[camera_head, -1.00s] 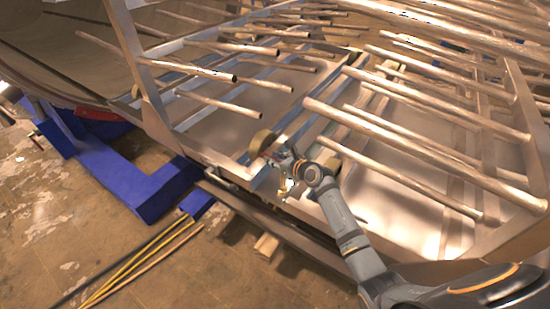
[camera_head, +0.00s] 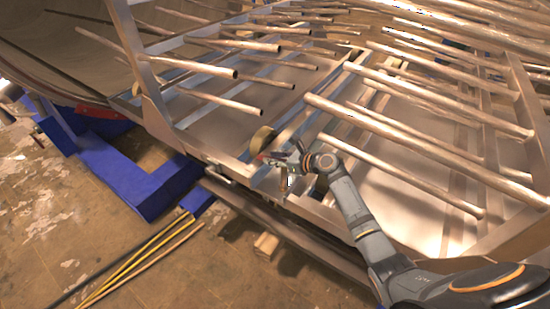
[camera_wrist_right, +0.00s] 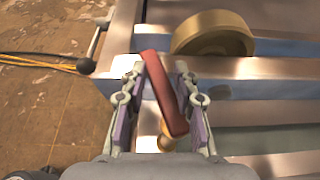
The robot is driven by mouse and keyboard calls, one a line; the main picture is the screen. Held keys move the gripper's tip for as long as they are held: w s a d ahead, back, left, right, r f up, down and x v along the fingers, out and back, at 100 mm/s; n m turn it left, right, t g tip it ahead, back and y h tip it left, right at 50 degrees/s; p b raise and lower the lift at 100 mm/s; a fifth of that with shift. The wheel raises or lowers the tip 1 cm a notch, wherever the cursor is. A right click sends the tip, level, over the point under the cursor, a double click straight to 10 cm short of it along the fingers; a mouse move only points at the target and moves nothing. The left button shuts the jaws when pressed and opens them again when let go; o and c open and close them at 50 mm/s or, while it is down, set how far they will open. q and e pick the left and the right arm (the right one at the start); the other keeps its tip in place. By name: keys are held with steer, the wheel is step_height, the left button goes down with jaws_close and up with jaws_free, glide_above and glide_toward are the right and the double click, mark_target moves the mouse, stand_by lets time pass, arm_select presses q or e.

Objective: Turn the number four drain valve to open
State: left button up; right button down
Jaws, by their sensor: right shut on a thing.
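A red lever handle (camera_wrist_right: 165,92), seemingly the drain valve's, shows in the right wrist view, tilted, with a small brass-coloured part (camera_wrist_right: 168,140) below its lower end. My right gripper (camera_wrist_right: 160,76) has a finger on either side of the handle and is shut on it. In the head view my right gripper (camera_head: 279,158) is at the frame's front edge, and only a little red shows near its tip. No valve number is readable. My left gripper is not in view.
A brass-coloured round wheel (camera_head: 262,140) sits just beyond my right gripper. Several long metal tubes (camera_head: 400,130) jut over the frame around the arm. A blue stand (camera_head: 130,180) and yellow rods (camera_head: 140,262) are on the floor at left.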

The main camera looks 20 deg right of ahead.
steer(key=shift+s+a+f, duration=0.25)
steer(key=shift+f, duration=0.15)
steer(key=c, duration=1.5)
jaws_free()
steer(key=o, duration=0.5)
steer(key=shift+a+r, duration=0.2)
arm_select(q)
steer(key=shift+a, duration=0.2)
arm_select(e)
steer(key=shift+d, duration=0.15)
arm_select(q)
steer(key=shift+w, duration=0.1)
arm_select(e)
steer(key=shift+w, duration=0.1)
